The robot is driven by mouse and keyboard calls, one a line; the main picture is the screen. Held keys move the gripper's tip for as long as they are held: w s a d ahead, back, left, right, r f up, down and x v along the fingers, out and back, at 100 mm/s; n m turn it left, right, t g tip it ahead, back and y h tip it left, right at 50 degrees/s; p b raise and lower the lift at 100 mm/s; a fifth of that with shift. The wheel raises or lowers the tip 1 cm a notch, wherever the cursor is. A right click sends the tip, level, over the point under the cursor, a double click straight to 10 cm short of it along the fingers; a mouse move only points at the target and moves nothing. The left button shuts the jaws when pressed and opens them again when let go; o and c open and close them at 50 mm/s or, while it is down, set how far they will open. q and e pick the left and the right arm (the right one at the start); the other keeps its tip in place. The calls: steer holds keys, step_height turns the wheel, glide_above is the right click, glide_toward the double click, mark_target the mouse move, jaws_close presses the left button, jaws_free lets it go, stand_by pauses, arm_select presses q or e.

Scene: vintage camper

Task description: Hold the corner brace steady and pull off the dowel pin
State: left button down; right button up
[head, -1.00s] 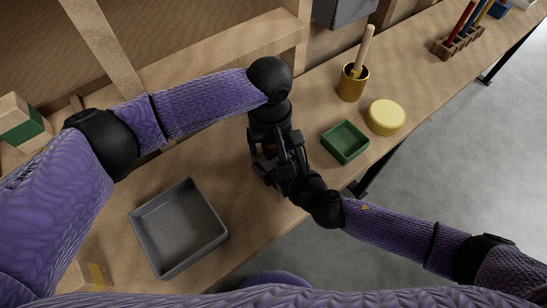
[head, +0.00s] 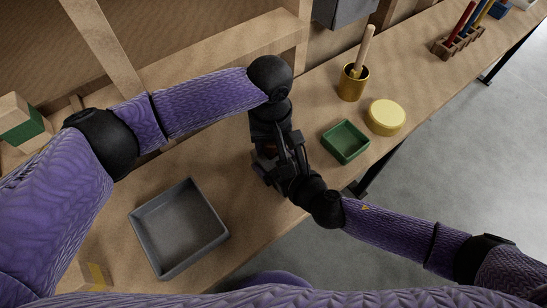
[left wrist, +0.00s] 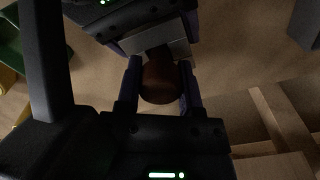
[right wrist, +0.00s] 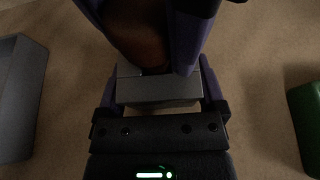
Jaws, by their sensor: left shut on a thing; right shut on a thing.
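The dowel pin (left wrist: 158,82) is a dark brown, rounded piece. My left gripper (left wrist: 158,98) is shut on it, with one finger on each side. The corner brace (right wrist: 160,90) is a grey block with flat faces. My right gripper (right wrist: 160,104) is shut on it. In the left wrist view the brace (left wrist: 150,42) sits directly against the end of the pin. In the right wrist view the pin (right wrist: 140,35) runs down to the brace, and its lower end is in shadow, so how deep it sits is hidden. In the head view the grippers mostly cover both parts.
A grey open tray (head: 145,245) stands on the bench at left front. A small green tray (head: 345,155), a yellow round lid (head: 386,117) and a brass cup (head: 351,88) with a wooden handle stand to the right. The bench's front edge is close below the grippers.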

arm_select(q)
steer(key=shift+r, duration=1.45)
steer(key=shift+r, duration=2)
arm_select(e)
steer(key=o, duration=1.2)
steer(key=v, duration=1.2)
steer(key=shift+f, duration=0.1)
arm_select(q)
steer(key=shift+f, duration=0.1)
arm_select(e)
steer(key=shift+s+d, duration=0.1)
steer(key=shift+s, duration=0.05)
